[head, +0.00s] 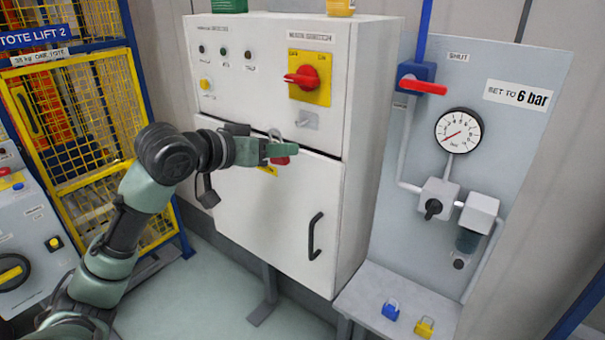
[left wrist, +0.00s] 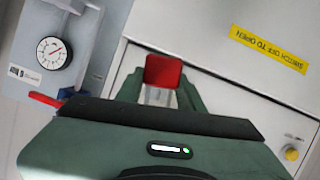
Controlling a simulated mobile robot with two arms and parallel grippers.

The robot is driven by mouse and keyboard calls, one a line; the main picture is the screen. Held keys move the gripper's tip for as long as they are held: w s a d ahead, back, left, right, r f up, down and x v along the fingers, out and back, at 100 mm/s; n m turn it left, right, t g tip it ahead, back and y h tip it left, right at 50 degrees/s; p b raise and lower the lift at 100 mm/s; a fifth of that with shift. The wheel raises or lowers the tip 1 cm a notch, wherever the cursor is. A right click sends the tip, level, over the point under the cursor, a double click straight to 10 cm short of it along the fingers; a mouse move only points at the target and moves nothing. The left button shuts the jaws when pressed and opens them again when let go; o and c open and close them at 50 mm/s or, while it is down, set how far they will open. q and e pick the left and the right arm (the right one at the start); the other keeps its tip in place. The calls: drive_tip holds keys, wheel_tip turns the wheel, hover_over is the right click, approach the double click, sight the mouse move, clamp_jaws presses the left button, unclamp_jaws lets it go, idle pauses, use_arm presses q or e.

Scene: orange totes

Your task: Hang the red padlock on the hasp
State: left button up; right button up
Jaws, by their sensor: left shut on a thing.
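The red padlock (head: 281,160) is in the jaws of my left gripper (head: 280,150), in front of the white cabinet; most of its body is hidden by the fingers. Its grey shackle (head: 275,135) stands up above the fingers. In the left wrist view the red padlock (left wrist: 163,70) sits between the green fingers (left wrist: 160,88). A small grey plate (head: 308,120), which looks like the hasp, is on the cabinet below the red switch handle (head: 302,77), up and right of the padlock. The two look apart. My right gripper is not in view.
The white cabinet (head: 270,220) has a black door handle (head: 314,236). To its right are a gauge panel (head: 500,125) with a red valve lever (head: 423,87) and a shelf (head: 370,285) holding a blue padlock (head: 390,310) and a yellow padlock (head: 424,327).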

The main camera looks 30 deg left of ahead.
sight(312, 138)
use_arm(q)
drive_tip(key=shift+a+r, duration=0.1)
drive_tip(key=shift+r, duration=0.25)
drive_tip(key=shift+w, duration=0.25)
drive_tip(key=shift+w+r+p+x, duration=0.1)
drive_tip(key=shift+r+p+x, duration=0.15)
drive_tip(key=shift+x, duration=0.75)
drive_tip(key=shift+w+r+p+x, duration=0.1)
drive_tip(key=shift+r+p+x, duration=0.15)
drive_tip(key=shift+x, duration=0.7)
drive_tip(key=shift+w+r+p+x, duration=0.15)
drive_tip(key=shift+p+x, duration=0.1)
drive_tip(key=shift+x, duration=0.75)
drive_tip(key=shift+w+a+f, duration=0.1)
drive_tip(key=shift+w+a, duration=0.05)
drive_tip(key=shift+w, duration=0.2)
drive_tip(key=shift+w+f, duration=0.3)
drive_tip(key=shift+w, duration=0.25)
drive_tip(key=shift+w+f+p, duration=0.15)
drive_tip(key=shift+f+p, duration=0.05)
drive_tip(key=shift+p, duration=0.1)
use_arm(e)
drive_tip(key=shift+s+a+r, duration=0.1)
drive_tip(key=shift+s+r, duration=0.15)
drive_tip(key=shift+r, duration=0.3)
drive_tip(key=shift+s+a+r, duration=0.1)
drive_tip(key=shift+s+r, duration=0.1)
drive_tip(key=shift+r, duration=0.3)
